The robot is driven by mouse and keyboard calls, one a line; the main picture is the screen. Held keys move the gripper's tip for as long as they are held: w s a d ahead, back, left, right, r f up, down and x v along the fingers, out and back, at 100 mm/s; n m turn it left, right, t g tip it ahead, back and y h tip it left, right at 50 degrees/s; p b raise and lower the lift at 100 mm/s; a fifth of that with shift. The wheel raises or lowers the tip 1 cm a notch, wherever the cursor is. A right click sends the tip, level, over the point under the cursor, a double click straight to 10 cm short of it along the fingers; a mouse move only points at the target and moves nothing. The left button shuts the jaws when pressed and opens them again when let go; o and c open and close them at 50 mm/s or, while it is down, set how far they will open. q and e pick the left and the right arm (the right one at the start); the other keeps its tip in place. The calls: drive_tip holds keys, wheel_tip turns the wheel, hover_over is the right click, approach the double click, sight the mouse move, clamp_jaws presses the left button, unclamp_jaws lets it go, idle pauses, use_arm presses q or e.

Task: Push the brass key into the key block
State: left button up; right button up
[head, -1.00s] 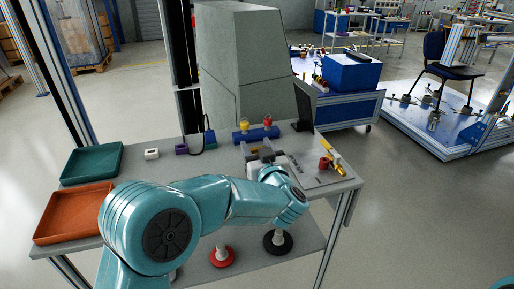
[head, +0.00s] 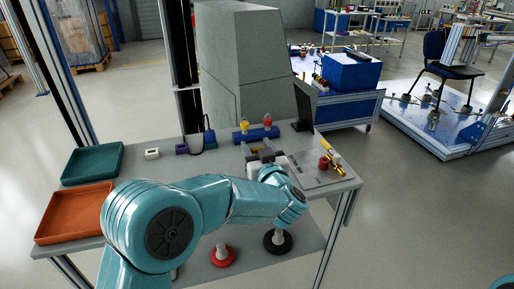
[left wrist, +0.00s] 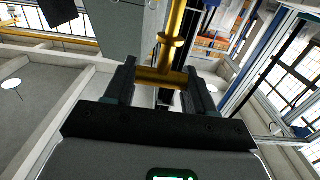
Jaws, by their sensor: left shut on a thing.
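My left gripper (head: 264,154) is over the table, in front of the blue block (head: 257,133) that carries a yellow and a red piece. In the left wrist view the gripper (left wrist: 160,82) is shut on the brass key (left wrist: 173,38). The key's crossbar lies between the fingers and its shaft runs up, away from them. In the head view the key is too small and covered to make out well. I cannot tell for certain which block is the key block; the blue block is the nearest to the gripper. My right gripper is not in view.
A green tray (head: 92,163) and an orange tray (head: 74,211) are at the left. A white block (head: 152,154) and a purple block (head: 182,149) stand behind. A grey plate (head: 312,176) with a red cylinder (head: 324,163) and yellow part is at the right. A dark screen (head: 305,105) stands behind.

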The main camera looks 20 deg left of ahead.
use_arm(q)
drive_tip(key=shift+f+b, duration=1.45)
drive_tip(key=shift+f, duration=0.7)
drive_tip(key=o, duration=1.2)
drive_tip(key=shift+r, duration=0.1)
drive_tip(key=v, duration=1.6)
drive_tip(key=shift+s+d+p, duration=0.1)
drive_tip(key=shift+p, duration=0.25)
